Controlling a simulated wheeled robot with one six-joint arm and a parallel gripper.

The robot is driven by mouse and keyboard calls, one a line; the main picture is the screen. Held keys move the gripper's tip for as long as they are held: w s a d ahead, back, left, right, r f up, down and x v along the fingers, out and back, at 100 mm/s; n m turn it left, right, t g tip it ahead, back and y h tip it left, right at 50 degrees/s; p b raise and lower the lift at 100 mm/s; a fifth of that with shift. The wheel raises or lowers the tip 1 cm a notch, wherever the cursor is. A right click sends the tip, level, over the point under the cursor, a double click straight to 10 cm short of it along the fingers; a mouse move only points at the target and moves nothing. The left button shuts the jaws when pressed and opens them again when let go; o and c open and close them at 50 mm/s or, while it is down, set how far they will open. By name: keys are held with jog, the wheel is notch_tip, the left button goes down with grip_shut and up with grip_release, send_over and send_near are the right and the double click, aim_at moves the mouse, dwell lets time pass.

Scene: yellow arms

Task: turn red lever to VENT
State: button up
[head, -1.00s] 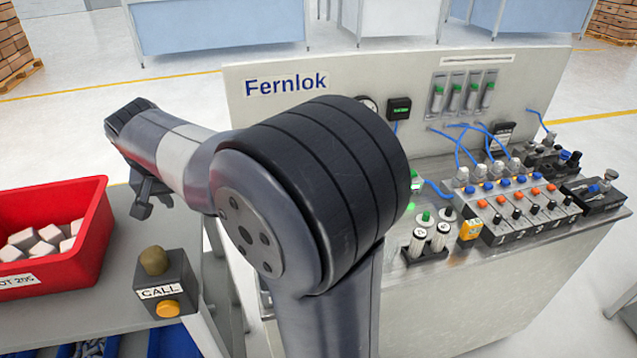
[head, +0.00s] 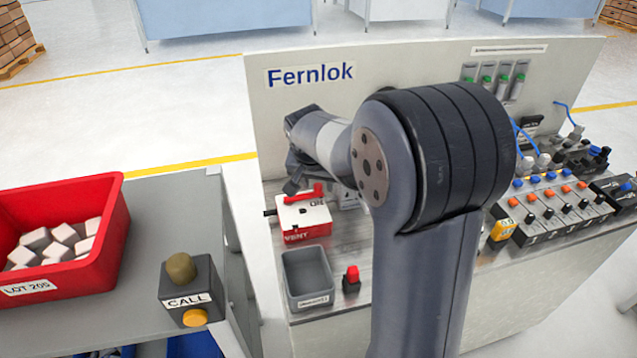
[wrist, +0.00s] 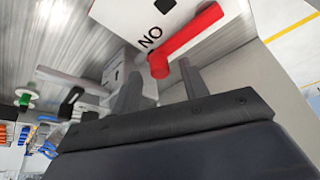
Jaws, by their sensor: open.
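The red lever (head: 306,195) lies on top of a red-and-white box (head: 304,222) on the bench, left of my upper arm in the head view. ON is printed on the box top by the lever and VENT on its front face. My gripper (head: 293,184) is just behind and left of the lever, partly hidden by my wrist. In the wrist view, the red lever (wrist: 195,36) runs diagonally beside the ON print. The two fingers of my gripper (wrist: 160,82) are apart with nothing held between them. Contact with the lever cannot be told.
The Fernlok panel (head: 400,75) rises behind. A CALL button box (head: 190,290) and a red crate (head: 75,270) are on the left table. Valve blocks fill the right.

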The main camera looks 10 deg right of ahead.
jog(key=shift+w+f, duration=0.2)
jog(key=shift+f, duration=0.25)
grip_shut()
dwell(0.4)
